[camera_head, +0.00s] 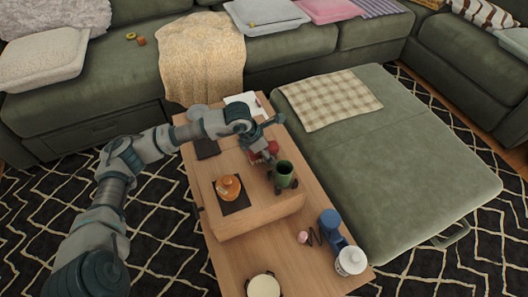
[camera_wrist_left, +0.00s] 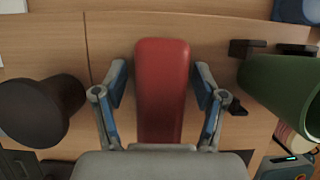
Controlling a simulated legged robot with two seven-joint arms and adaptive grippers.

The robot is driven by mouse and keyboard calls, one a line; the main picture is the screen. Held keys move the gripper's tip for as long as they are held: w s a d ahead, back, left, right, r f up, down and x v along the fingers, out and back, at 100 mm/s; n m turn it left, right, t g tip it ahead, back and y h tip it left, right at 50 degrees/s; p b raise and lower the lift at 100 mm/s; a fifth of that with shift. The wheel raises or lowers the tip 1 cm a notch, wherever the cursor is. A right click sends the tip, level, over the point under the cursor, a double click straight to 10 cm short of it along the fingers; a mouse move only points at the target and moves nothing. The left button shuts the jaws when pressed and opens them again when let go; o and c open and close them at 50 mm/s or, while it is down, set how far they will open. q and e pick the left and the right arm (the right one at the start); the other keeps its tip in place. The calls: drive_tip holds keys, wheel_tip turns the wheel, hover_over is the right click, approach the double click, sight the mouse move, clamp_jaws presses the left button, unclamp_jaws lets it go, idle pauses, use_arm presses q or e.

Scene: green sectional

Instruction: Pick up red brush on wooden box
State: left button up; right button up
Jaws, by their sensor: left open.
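The red brush (camera_wrist_left: 162,60) lies between the two open fingers of my left gripper (camera_wrist_left: 160,85) in the left wrist view, with a gap on both sides. Its near end is hidden by the gripper's base. In the head view my left gripper (camera_head: 262,146) is over the far part of the wooden box (camera_head: 260,219), and only a bit of the red brush (camera_head: 272,148) shows beside it. The box stands on the wooden table. My right gripper is not in view.
An orange object (camera_head: 228,187) sits on the box.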

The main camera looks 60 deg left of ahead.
use_arm(q)
drive_tip(key=c, duration=1.3)
drive_tip(key=shift+r, duration=0.1)
